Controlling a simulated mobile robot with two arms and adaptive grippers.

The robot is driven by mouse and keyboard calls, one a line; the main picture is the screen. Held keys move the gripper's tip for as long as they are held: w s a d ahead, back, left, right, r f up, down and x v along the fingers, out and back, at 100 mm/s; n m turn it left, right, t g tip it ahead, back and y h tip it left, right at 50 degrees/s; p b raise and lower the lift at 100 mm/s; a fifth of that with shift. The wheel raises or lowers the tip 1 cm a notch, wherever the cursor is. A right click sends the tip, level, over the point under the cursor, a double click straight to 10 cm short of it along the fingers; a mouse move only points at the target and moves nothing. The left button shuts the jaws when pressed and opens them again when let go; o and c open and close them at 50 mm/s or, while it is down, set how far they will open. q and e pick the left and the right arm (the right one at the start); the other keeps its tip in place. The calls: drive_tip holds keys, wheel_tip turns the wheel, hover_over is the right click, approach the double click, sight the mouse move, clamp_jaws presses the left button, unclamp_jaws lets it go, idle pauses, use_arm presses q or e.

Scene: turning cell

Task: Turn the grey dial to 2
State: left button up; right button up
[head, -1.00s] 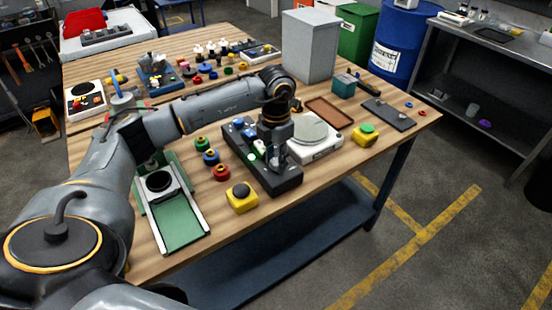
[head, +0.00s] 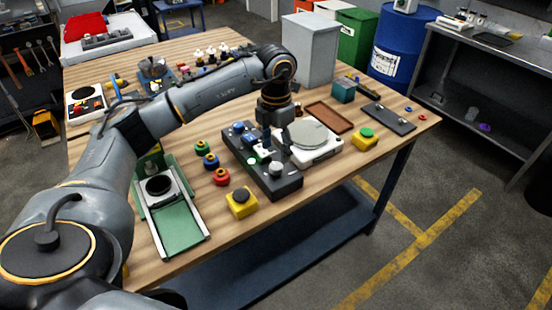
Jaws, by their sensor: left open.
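A black control box (head: 284,188) lies on the wooden table, with a grey dial (head: 277,168) near its front end. The dial's number marks are too small to read. The box also carries a blue button, a green light (head: 251,161) and other small controls. My left gripper (head: 272,150) points down over the box, just behind the dial and apart from it as far as I can tell. It is open and holds nothing. It hides the middle of the box. My right gripper is not in view.
A white device with a round grey plate (head: 308,134) stands close to the right of the box. A yellow block with a black button (head: 241,201) and red, blue and green knobs (head: 221,177) are to the left. A green tray (head: 180,226) lies farther left.

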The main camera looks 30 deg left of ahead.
sight(277, 166)
use_arm(q)
wheel_tip(277, 166, up, 6)
drive_tip(key=shift+r, duration=0.2)
drive_tip(key=shift+d, duration=0.1)
idle(0.4)
